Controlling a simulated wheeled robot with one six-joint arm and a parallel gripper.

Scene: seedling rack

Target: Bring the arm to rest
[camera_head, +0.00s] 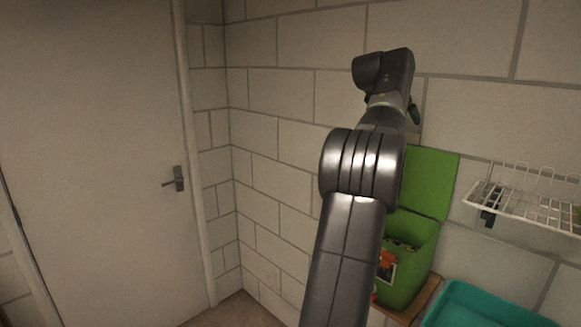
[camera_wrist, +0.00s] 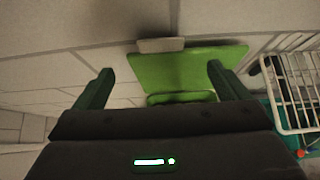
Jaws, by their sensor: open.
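My arm rises from the bottom middle of the head view, in front of the block wall. My gripper (camera_wrist: 155,88) shows in the wrist view with its two dark green fingers wide apart and nothing between them. In the head view only a small part of a finger shows at the arm's far end, beside the wrist. Beyond the fingers in the wrist view is the raised green lid (camera_wrist: 185,70) of a green box. The box (camera_head: 412,268) stands against the wall in the head view, partly hidden behind my arm.
The box stands on a wooden surface (camera_head: 425,297). A teal tray (camera_head: 470,300) lies to its right. A white wire rack (camera_head: 525,208) hangs on the wall at the right and also shows in the wrist view (camera_wrist: 290,92). A closed door (camera_head: 95,150) is at the left.

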